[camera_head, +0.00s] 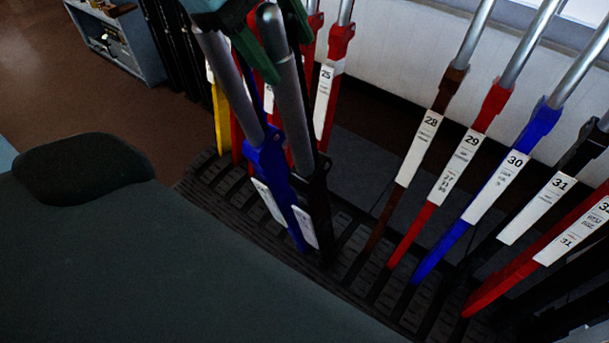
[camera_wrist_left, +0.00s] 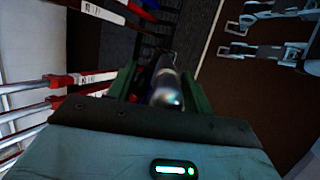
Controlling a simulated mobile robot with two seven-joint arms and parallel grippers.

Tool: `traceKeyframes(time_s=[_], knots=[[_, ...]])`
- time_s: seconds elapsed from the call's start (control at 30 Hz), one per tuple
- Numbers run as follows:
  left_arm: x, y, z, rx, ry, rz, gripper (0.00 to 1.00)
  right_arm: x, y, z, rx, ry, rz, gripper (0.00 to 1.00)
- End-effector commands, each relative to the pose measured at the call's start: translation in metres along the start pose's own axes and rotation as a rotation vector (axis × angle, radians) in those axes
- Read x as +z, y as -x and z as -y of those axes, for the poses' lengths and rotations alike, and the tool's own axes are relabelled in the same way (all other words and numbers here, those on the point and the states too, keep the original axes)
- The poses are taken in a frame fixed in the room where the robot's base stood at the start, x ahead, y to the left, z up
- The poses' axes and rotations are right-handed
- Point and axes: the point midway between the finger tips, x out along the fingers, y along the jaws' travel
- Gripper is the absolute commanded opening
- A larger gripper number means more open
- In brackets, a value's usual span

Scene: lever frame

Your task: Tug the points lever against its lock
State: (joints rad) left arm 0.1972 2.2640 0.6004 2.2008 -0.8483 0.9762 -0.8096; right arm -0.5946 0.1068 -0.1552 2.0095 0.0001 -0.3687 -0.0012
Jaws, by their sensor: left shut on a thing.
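A black lever (camera_head: 319,205) with a bare metal handle stands in the frame, with a white plate low on its shaft. I take it for the points lever. My left gripper (camera_head: 272,42) has its green fingers either side of the upper handle and is shut on it. In the left wrist view the rounded handle end (camera_wrist_left: 167,92) shows between the fingers. A blue lever (camera_head: 268,160) stands close on the left of the black one. Both tilt to the upper left, unlike the levers on the right. My right gripper is not in view.
Brown lever 28 (camera_head: 411,165), red lever 29 (camera_head: 458,165) and blue lever 30 (camera_head: 497,190) lean right, with more beyond. Red lever 25 (camera_head: 325,95) and a yellow lever (camera_head: 221,115) stand behind. A grey-blue cabinet (camera_head: 140,45) is at the back left, beyond open brown floor.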

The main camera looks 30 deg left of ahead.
Motion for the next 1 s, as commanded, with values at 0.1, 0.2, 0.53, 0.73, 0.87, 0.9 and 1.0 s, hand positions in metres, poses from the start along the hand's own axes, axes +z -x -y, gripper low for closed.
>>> traceKeyframes(time_s=[0.1,0.2,0.53,0.73,0.87,0.9,1.0], knots=[[0.0014,0.0073,-0.0130,0.044,-0.010,0.004,0.10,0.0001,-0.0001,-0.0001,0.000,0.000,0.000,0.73],[0.0016,0.0078,-0.0130,0.045,-0.010,0.005,0.10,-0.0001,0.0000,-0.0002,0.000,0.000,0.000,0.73],[0.0019,0.0084,-0.0132,0.046,-0.011,0.005,0.10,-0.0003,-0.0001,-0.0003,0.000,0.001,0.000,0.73],[0.0019,0.0092,-0.0081,0.047,-0.010,0.006,0.52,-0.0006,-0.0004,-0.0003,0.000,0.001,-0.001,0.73],[0.0014,0.0082,-0.0080,0.043,-0.007,0.006,0.69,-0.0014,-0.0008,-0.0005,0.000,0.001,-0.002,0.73],[0.0012,0.0078,-0.0077,0.041,-0.006,0.005,0.73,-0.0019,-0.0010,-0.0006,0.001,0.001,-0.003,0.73],[0.0006,0.0067,-0.0068,0.037,-0.005,0.004,0.73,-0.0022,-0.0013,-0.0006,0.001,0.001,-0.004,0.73]])
